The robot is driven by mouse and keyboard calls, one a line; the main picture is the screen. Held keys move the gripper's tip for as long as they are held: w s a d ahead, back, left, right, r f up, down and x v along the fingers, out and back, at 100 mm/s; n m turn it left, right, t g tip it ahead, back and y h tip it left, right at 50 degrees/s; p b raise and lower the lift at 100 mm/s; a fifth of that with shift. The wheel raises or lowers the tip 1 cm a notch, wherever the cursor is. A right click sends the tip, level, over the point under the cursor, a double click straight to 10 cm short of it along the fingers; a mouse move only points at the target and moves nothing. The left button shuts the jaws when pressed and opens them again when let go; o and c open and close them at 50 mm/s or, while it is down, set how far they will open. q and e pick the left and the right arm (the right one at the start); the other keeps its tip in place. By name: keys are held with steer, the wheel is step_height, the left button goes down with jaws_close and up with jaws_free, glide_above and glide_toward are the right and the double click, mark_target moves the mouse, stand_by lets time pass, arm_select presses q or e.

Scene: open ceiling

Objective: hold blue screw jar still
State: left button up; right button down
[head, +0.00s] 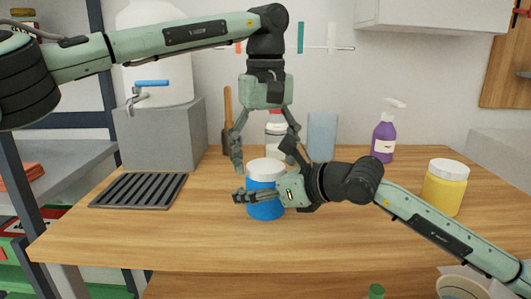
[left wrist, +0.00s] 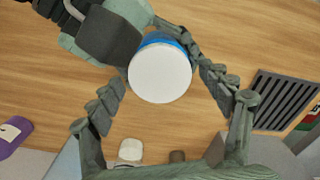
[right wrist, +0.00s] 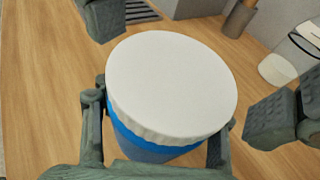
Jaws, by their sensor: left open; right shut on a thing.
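The blue screw jar (head: 265,206) stands upright on the wooden table, with its white lid (head: 266,169) on top. My right gripper (head: 250,199) is shut on the jar's blue body from the side, below the lid. In the right wrist view the white lid (right wrist: 172,85) fills the middle, with the blue body (right wrist: 150,145) under it. My left gripper (head: 264,158) points down above the jar, open, with its fingers on either side of the lid and apart from it. In the left wrist view the lid (left wrist: 160,75) lies between the spread left fingers (left wrist: 165,95).
A yellow jar (head: 443,188) stands at the right. A purple spray bottle (head: 384,137), a white bottle (head: 276,135) and a blue-grey block (head: 321,137) stand at the back. A dark drain grate (head: 138,190) lies at the left. The table's front left is clear.

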arm_select(q)
steer(key=shift+c, duration=0.6)
steer(key=c, duration=1.1)
steer(key=n, duration=0.5)
steer(key=shift+n, duration=0.4)
steer(key=n, duration=0.4)
steer(key=shift+n, duration=0.3)
steer(key=n, duration=0.3)
steer(key=o, duration=1.3)
